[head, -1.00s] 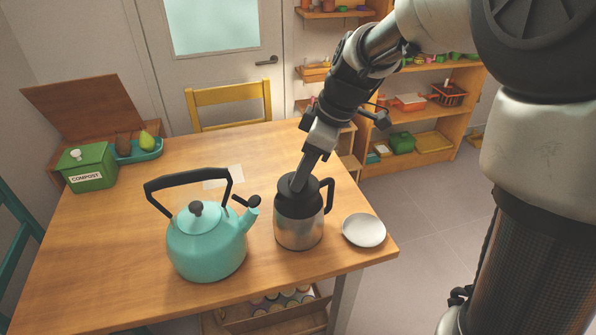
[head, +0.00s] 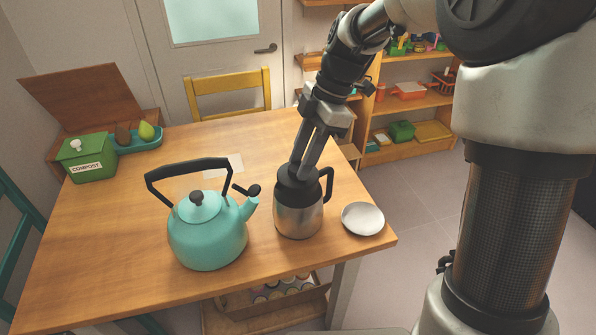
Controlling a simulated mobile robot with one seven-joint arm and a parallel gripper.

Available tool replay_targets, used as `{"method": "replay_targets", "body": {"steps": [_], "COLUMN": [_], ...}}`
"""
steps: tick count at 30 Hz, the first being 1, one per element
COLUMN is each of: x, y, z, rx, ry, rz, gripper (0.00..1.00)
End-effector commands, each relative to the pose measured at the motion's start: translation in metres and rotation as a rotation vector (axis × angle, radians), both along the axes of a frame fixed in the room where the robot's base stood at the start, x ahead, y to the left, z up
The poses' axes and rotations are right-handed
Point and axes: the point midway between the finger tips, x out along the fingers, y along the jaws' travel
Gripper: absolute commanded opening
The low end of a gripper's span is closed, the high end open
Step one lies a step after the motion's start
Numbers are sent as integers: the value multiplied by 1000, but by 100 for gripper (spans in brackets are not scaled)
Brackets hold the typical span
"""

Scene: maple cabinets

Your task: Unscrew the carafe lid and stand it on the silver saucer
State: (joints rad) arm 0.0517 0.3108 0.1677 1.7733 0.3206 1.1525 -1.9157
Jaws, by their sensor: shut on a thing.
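The carafe (head: 298,213) stands upright on the table, with a steel body and a black handle on its right side. Its black lid (head: 285,177) is at the top of the carafe, partly hidden by my fingers. My gripper (head: 302,172) comes down from above and is shut on the lid. I cannot tell whether the lid is loose from the carafe. The silver saucer (head: 362,218) lies empty to the right of the carafe, near the table's right corner.
A teal kettle (head: 207,235) with a black handle stands close on the left, its spout toward the carafe. A green compost box (head: 87,158) and a teal tray (head: 139,140) with fruit are at the back left. The wooden table (head: 110,245) is clear at left.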

Motion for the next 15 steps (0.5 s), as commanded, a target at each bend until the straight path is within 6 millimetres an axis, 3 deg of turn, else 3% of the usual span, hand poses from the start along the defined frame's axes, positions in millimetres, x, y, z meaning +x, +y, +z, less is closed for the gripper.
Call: {"method": "replay_targets", "body": {"steps": [8,15], "x": [-1,1], "y": [0,1], "z": [-2,0], "rx": [-2,0], "ry": [6,7], "rz": [24,236], "gripper": [4,4]}}
